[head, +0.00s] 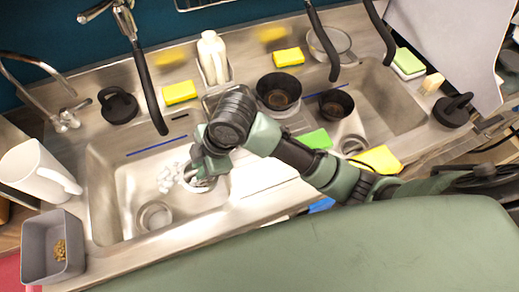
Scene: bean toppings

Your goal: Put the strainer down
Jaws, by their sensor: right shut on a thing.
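My right gripper (202,172) reaches in from the right over the left sink basin (125,205). It is shut on the strainer (188,186), a pale round rim that shows just below and left of the fingers. The gripper hides much of the strainer, and I cannot tell whether it touches the basin floor. Small white pieces (165,177) lie in a cluster at its left. My left gripper is not in view.
Dark bowls (278,91) stand between the basins, and a round mesh-like item (329,42) lies behind. A white pitcher (36,171) and grey bin (53,247) stand at left. Sponges (180,92) and a white bottle (212,55) line the back. The basin's front left is mostly clear.

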